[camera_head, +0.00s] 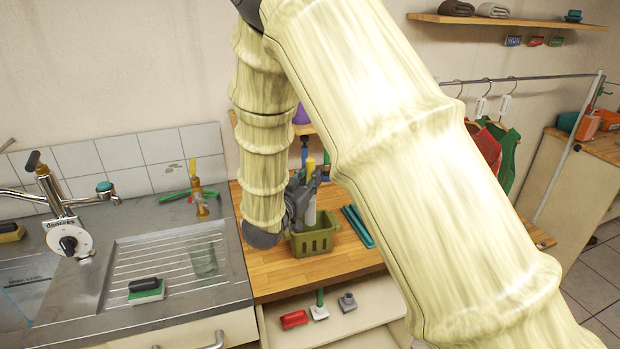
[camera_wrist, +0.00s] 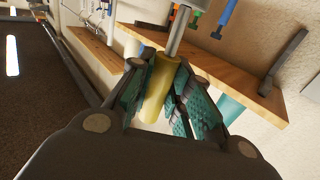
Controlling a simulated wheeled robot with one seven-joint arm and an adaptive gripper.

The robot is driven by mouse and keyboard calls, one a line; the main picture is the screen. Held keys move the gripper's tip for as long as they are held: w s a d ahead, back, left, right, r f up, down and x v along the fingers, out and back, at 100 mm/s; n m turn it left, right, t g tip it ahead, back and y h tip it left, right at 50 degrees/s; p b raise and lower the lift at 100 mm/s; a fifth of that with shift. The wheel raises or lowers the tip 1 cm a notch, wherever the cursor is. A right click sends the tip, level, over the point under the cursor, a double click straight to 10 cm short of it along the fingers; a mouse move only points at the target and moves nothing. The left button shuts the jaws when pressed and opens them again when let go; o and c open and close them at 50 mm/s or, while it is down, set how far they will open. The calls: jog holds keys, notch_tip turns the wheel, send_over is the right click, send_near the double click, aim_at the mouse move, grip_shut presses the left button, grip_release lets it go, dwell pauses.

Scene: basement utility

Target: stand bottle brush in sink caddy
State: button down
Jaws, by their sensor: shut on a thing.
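My gripper (camera_head: 306,190) is shut on the bottle brush (camera_head: 310,166), whose yellow part shows upright above the fingers in the head view. A pale part of it shows below them. In the wrist view my gripper (camera_wrist: 163,100) has its teal finger pads on either side of the brush's yellow handle (camera_wrist: 161,84), with a grey stem running to the top edge. The olive-green sink caddy (camera_head: 314,243) stands on the wooden counter directly below the gripper. I cannot tell whether the brush's lower end is inside the caddy or touching it.
Teal sticks (camera_head: 357,226) lie right of the caddy. Red, white and grey brushes lie in an open drawer (camera_head: 345,325) below. My arm hides much of the right side.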

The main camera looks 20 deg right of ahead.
jog(key=shift+f+b, duration=2.7)
jog(key=shift+f, duration=1.65)
dwell(3.7)
